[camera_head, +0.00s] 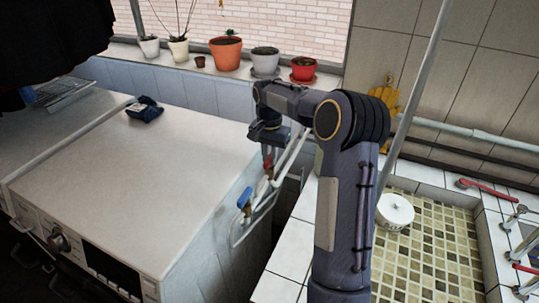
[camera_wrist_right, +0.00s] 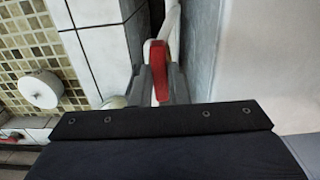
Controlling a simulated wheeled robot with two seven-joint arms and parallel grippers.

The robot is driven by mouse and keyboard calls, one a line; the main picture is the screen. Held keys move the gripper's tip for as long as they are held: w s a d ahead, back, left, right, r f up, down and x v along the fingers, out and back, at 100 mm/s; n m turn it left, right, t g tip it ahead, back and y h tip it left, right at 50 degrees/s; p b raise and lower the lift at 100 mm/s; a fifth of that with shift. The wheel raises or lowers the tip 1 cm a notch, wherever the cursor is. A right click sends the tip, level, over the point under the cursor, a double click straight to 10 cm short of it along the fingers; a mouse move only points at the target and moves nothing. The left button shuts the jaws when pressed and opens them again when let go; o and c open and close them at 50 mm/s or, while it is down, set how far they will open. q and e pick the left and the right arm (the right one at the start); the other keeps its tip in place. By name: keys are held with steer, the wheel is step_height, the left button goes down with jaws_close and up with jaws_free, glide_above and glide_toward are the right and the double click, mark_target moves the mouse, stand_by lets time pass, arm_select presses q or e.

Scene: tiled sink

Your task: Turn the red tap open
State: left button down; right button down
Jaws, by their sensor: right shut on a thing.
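The red tap handle (camera_head: 267,159) sits on a pipe between the washing machine and the tiled sink edge. In the right wrist view the red handle (camera_wrist_right: 159,72) stands between the two grey fingers of my right gripper (camera_wrist_right: 157,84), which are shut on it. In the head view my right gripper (camera_head: 268,137) reaches down over the tap from above, and its fingers partly hide the handle. A blue tap handle (camera_head: 244,198) sits lower on the nearby pipes. My left gripper is not in view.
A white washing machine (camera_head: 140,190) stands left of the taps. White pipes (camera_head: 290,155) run beside it. A tiled basin with a white lidded pot (camera_head: 395,211) lies to the right. Potted plants, including an orange pot (camera_head: 225,53), line the windowsill.

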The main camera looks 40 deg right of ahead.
mark_target(269, 158)
steer(key=c, duration=1.4)
jaws_free()
step_height(269, 158, up, 8)
steer(key=shift+f+b, duration=0.15)
steer(key=shift+b, duration=0.2)
